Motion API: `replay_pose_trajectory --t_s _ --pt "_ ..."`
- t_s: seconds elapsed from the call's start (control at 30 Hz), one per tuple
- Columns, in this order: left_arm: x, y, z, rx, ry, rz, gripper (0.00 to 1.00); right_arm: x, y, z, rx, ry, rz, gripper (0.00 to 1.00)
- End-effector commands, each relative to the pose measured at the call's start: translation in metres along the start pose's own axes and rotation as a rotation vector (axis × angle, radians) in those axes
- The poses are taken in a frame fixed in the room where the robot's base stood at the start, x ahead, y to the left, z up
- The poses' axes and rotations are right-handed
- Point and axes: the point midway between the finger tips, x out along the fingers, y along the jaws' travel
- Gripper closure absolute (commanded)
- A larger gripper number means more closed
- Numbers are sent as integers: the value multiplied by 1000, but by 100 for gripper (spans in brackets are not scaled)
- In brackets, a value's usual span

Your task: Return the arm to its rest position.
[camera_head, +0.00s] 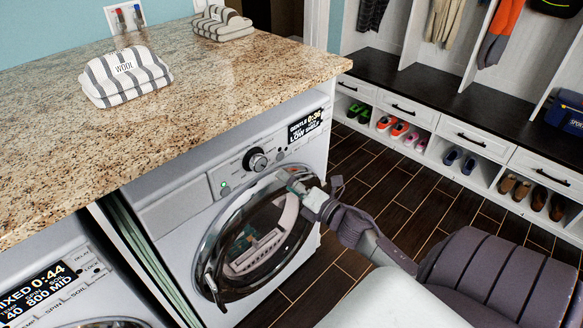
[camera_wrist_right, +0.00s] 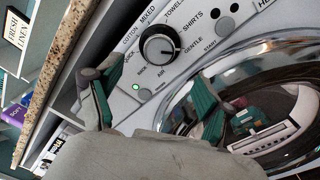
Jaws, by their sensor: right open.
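My right arm comes in from the lower right in the head view. Its gripper (camera_head: 312,190) is at the upper right of the round glass door (camera_head: 262,240) of the right-hand machine. In the right wrist view the gripper (camera_wrist_right: 150,92) has its two green-padded fingers spread with nothing between them. The machine's dial (camera_wrist_right: 160,46) and a lit green button are just beyond the fingertips. The door looks closed and mirrors parts of my arm. I cannot tell whether the gripper touches the machine. My left gripper is not in view.
A granite counter (camera_head: 180,90) covers the machines and bears striped folded towels (camera_head: 125,76), one labelled WOOL. A second machine (camera_head: 60,285) stands at left. A shoe bench (camera_head: 450,110) with coats above runs along the right. The dark wooden floor (camera_head: 390,195) between is clear.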

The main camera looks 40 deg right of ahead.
Motion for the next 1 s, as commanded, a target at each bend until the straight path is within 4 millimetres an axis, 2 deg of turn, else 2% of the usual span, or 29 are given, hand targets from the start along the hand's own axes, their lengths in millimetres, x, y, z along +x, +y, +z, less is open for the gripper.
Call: replay_pose_trajectory --t_s 0.17,0.67,0.77,0.87,0.97,1.0 --pt "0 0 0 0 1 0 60 -11 0 0 -1 0 1 20" --pt "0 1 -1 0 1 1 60 -11 0 0 -1 0 1 20" --pt "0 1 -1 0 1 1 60 -12 -4 -1 14 -1 -9 20" --pt "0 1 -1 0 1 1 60 -16 -30 -11 97 -9 -65 20" --pt "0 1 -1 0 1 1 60 -27 -81 -34 266 -30 -178 20" --pt "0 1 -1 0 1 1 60 -35 -105 -47 351 -43 -235 20"
